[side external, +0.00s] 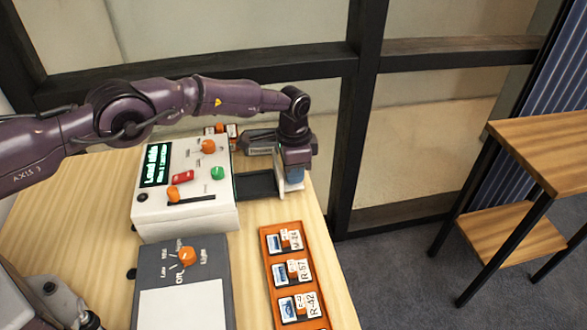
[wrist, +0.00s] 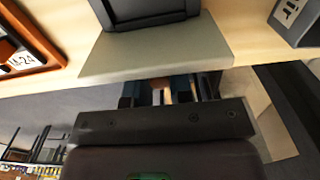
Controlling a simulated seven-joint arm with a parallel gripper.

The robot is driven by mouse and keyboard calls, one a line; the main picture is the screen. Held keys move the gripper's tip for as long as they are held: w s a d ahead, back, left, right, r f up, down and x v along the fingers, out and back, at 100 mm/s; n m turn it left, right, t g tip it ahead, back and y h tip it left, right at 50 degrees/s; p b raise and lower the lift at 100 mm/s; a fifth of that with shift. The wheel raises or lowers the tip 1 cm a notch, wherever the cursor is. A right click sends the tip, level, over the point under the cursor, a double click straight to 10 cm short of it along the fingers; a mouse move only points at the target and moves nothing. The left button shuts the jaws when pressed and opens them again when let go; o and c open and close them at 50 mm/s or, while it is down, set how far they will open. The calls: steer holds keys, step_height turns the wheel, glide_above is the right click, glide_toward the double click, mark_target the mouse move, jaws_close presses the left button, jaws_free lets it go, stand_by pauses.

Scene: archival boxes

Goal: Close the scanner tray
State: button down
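The white scanner (side external: 185,195) stands on the wooden table, with a lit green screen, an orange knob, a green button and a red switch on top. Its black tray (side external: 257,185) sticks out of the right side and is open. My gripper (side external: 292,185) points down at the tray's outer end. In the wrist view the dark tray (wrist: 150,12) and a pale grey panel (wrist: 160,50) lie just beyond my gripper (wrist: 170,92). The fingers sit close against the panel's near edge; contact is unclear. Their tips are partly hidden, and nothing is clearly held.
An orange rack (side external: 268,262) of labelled slides lies in front of the tray. A grey light box (side external: 165,257) with an orange knob sits before the scanner. A dark grey device (side external: 261,141) stands behind the tray. The table's right edge is close to my gripper.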

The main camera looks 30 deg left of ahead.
mark_target(251, 185)
steer(key=shift+s+a, duration=0.45)
steer(key=shift+a, duration=0.25)
steer(key=s+a, duration=0.5)
steer(key=shift+s+a, duration=0.35)
steer(key=shift+s, duration=0.05)
steer(key=c, duration=1.1)
jaws_free()
steer(key=shift+c, duration=0.2)
steer(key=shift+o, duration=0.7)
steer(key=shift+d, duration=0.1)
steer(key=shift+r, duration=0.35)
step_height(251, 185, up, 12)
steer(key=shift+r, duration=0.15)
